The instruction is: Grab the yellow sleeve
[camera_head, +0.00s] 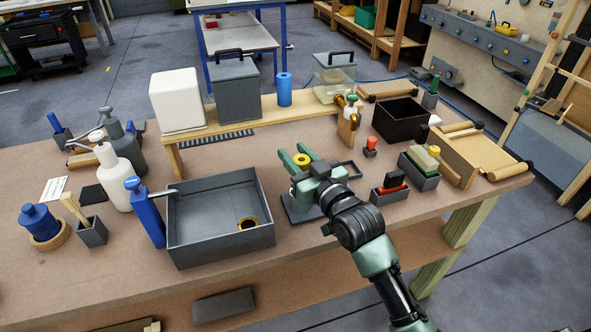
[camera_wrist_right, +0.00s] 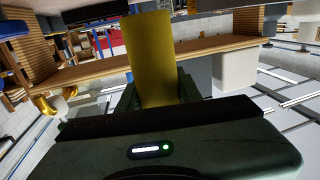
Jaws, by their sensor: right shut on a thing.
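The yellow sleeve (camera_wrist_right: 152,60) stands between the fingers of my right gripper in the right wrist view, filling the middle of that view. In the head view the yellow sleeve (camera_head: 301,159) shows as a short ring between the two green fingers. My right gripper (camera_head: 297,160) is shut on it, over the middle of the workbench (camera_head: 150,262). A dark flat plate (camera_head: 294,208) lies partly under the gripper. Whether the sleeve touches anything below is hidden. My left gripper is not in view.
A grey open tray (camera_head: 222,253) with a yellow-black ring inside is left of my right arm. A wooden shelf (camera_head: 262,121) carries grey and clear boxes and a blue cylinder behind. Small holders (camera_head: 390,194) and a black bin (camera_head: 400,119) stand at right.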

